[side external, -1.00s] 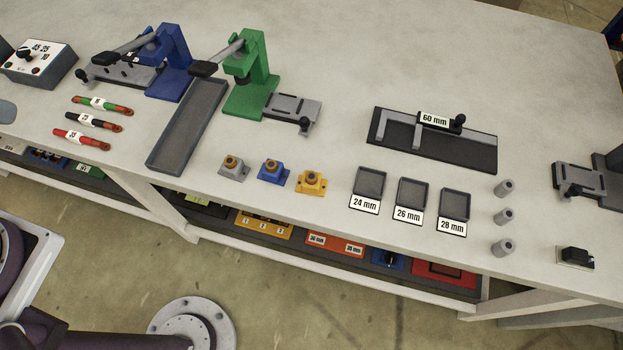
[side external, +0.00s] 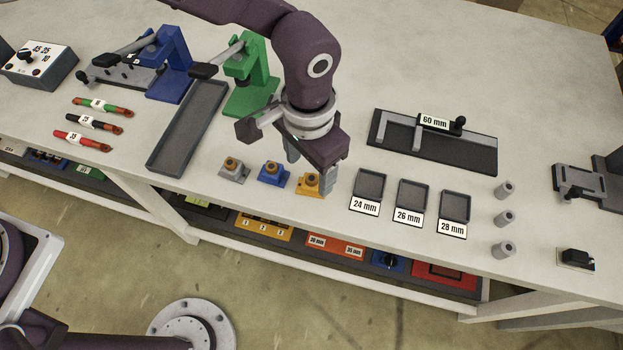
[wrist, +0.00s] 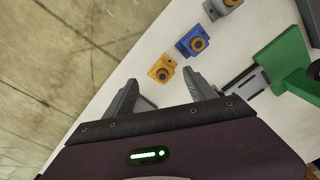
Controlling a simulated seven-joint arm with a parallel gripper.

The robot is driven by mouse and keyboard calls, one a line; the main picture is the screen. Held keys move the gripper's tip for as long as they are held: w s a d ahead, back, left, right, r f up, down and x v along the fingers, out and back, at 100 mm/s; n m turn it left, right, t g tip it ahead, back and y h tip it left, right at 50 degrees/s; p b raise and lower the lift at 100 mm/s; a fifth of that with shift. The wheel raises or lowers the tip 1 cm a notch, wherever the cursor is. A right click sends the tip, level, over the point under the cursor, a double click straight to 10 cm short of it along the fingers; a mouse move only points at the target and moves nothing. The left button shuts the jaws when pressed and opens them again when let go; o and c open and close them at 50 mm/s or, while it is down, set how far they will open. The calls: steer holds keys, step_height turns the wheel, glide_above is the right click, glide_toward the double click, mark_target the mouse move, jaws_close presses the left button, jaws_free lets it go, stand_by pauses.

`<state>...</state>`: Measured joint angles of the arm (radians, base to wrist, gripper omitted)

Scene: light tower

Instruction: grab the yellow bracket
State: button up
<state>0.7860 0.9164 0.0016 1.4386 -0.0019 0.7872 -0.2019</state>
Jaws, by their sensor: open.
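The yellow bracket (side external: 309,187) stands on the table at the right end of a row of three brackets, with a brown round part on top. In the wrist view the yellow bracket (wrist: 163,68) lies ahead of the gap between my fingertips. My gripper (side external: 309,170) is open and above the bracket, close behind it in the side view. Its fingers (wrist: 164,86) also show apart and empty in the wrist view. One finger hides part of the bracket's right side in the side view.
The blue bracket (side external: 272,174) stands just left of the yellow one, and the grey bracket (side external: 234,170) beyond it. The 24 mm tray (side external: 368,185) is to the right. The green press (side external: 250,82) stands behind. The table's front edge is close.

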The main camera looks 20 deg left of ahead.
mark_target(312, 178)
steer(key=f, duration=0.5)
steer(key=shift+w+d+f, duration=0.15)
steer(key=shift+w+f, duration=0.2)
steer(key=shift+w, duration=0.05)
steer(key=shift+c, duration=0.3)
